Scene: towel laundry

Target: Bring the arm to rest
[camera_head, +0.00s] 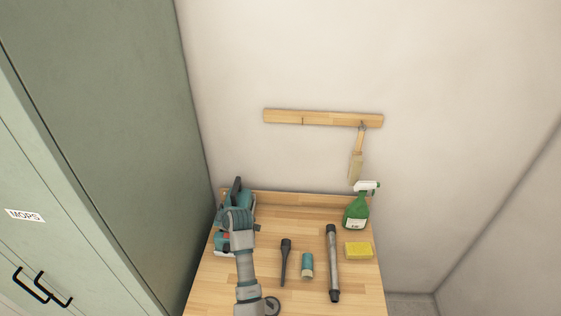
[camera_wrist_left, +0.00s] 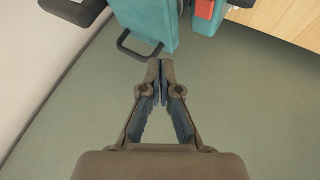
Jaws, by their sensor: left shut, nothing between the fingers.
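My left gripper (camera_wrist_left: 160,85) shows in the left wrist view with its fingertips together and nothing between them. It hangs over a plain green surface, apart from the things around it. A teal object with a black loop handle (camera_wrist_left: 141,45) is just beyond the fingertips, at the top of that view. In the head view a grey arm link of mine reaches up over the left part of the wooden table (camera_head: 215,290). The fingers of my left gripper cannot be made out there. My right gripper is in neither view.
On the table are a teal machine (camera_head: 239,196), a black nozzle (camera_head: 285,262), a small teal-and-white cylinder (camera_head: 307,266), a tube (camera_head: 333,265), a yellow sponge (camera_head: 358,250) and a green spray bottle (camera_head: 356,211). A brush (camera_head: 356,163) hangs from a wall rail (camera_head: 300,117). A green cabinet (camera_head: 110,120) stands left.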

